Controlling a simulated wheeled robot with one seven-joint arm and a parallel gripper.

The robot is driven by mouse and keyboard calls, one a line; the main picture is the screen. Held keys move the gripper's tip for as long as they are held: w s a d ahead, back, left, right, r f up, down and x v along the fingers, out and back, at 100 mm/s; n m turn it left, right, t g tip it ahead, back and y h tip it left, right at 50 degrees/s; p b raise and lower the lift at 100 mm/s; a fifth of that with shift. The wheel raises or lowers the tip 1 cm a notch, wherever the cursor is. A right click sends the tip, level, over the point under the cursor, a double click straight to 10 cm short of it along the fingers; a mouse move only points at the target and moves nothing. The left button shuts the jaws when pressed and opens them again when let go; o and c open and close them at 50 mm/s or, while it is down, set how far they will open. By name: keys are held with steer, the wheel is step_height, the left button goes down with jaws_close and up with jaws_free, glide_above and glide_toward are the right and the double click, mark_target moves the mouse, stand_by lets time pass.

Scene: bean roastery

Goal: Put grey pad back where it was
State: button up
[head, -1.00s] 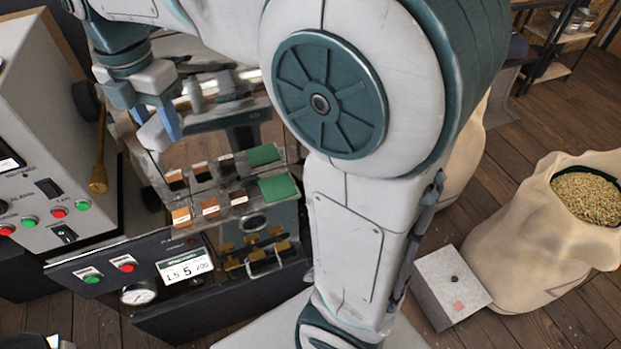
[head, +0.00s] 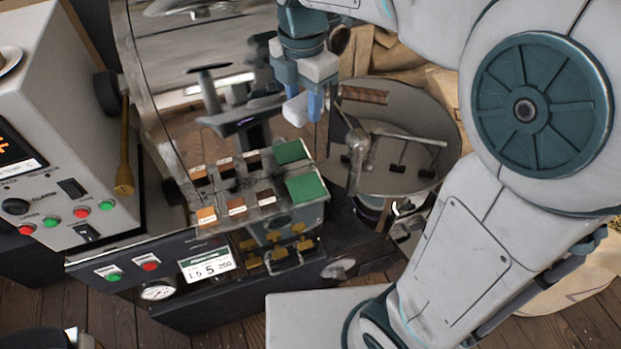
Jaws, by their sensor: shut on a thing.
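My gripper (head: 304,112) points down in the upper middle of the head view, above and behind the sample board.
A white control panel (head: 60,190) stands at the left. A lower black console (head: 185,300) fronts the sample board. A round metal cooling tray (head: 425,180) with a stirring arm lies right of my gripper. Sacks (head: 395,60) stand behind.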

mark_target(306, 188)
step_height(306, 188, down, 23)
steer(key=shift+d+f+p, duration=0.1)
steer(key=shift+f+p, duration=0.1)
steer(key=shift+p, duration=0.4)
steer(key=shift+f, duration=0.2)
steer(key=o, duration=0.9)
steer(key=shift+r, duration=0.1)
